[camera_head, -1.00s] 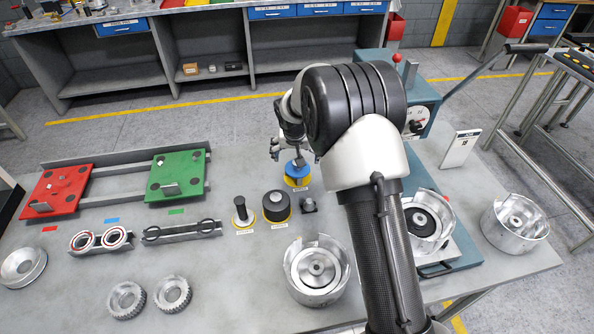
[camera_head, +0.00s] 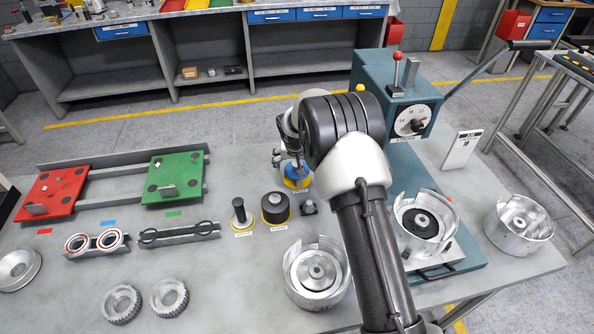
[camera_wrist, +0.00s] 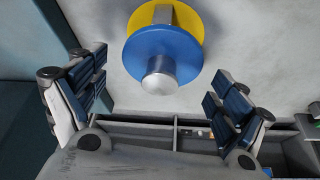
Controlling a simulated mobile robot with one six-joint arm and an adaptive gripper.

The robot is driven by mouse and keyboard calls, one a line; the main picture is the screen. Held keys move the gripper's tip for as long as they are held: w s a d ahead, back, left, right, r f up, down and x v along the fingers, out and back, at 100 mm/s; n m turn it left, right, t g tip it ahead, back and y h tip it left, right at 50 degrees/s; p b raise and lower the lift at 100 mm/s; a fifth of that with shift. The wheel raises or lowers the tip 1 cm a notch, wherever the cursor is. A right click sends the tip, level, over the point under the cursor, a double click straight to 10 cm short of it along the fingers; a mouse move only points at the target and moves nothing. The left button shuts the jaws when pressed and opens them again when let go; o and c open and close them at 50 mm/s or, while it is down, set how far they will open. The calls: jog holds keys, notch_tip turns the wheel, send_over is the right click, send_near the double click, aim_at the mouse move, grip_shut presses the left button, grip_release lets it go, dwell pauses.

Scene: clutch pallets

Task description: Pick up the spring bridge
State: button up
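A blue round piece with a silver knob, which appears to be the spring bridge (camera_head: 297,170), sits on a yellow disc on the table, partly hidden by my gripper and arm in the head view. In the wrist view the blue piece (camera_wrist: 150,52) lies at the top centre, its knob pointing toward my gripper, with the yellow disc behind it. My gripper (camera_wrist: 158,108) is open and empty, its two fingers spread wide to the left and right of the knob. In the head view my gripper (camera_head: 287,158) is right at the blue piece; contact cannot be told.
A black-topped cylinder (camera_head: 275,207), a black-handled tool (camera_head: 240,213) and a small dark part (camera_head: 309,206) stand close by. A metal housing (camera_head: 316,275) is in front. A teal press box (camera_head: 395,95) with a red-knobbed lever stands right behind my arm. Red and green plates are left.

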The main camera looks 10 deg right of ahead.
jog(key=c, duration=1.3)
jog(key=shift+r, duration=0.15)
